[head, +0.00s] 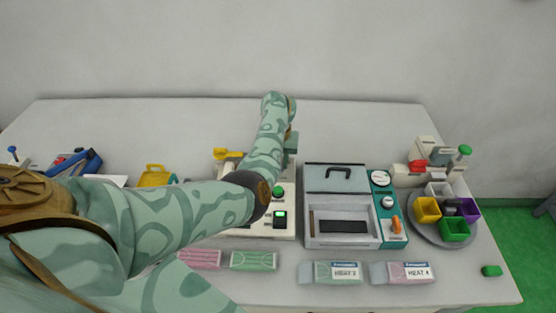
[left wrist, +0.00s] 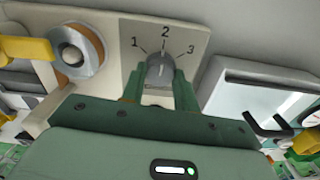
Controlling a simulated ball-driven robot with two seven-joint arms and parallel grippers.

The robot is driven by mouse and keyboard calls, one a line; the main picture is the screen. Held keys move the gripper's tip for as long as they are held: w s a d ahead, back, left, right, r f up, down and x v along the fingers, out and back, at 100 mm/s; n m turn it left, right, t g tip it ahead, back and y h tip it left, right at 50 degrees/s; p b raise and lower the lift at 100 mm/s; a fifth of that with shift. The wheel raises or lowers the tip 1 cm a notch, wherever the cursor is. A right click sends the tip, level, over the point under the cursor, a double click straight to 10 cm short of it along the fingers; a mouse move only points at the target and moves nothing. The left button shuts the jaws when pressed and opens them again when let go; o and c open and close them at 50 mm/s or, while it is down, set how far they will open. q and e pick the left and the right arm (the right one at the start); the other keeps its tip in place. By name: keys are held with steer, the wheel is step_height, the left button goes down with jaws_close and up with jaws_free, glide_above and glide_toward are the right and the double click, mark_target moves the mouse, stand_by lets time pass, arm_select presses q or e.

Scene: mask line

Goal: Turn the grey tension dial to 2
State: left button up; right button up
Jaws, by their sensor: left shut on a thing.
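The grey tension dial (left wrist: 160,64) sits on a cream panel (left wrist: 113,25) marked 1, 2 and 3, in the left wrist view. My left gripper (left wrist: 160,77) has its green fingers on both sides of the dial and is shut on it. The dial's upper end faces roughly the 2 mark; its pointer is too small to read exactly. In the head view my left arm reaches across the cream machine (head: 284,229), and the dial is hidden there. My right gripper is in neither view.
A grey sealer-like box (head: 322,183) with a teal control strip (head: 386,216) stands right of the machine. A round tray (head: 418,236) with coloured bins is further right. Pink and green mask packs (head: 253,261) lie along the front. A yellow part and spool (left wrist: 75,52) are left of the dial.

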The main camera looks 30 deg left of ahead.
arm_select(q)
steer(key=o, duration=1)
step_height(320, 180, up, 16)
steer(key=p, duration=0.6)
steer(key=shift+r, duration=0.15)
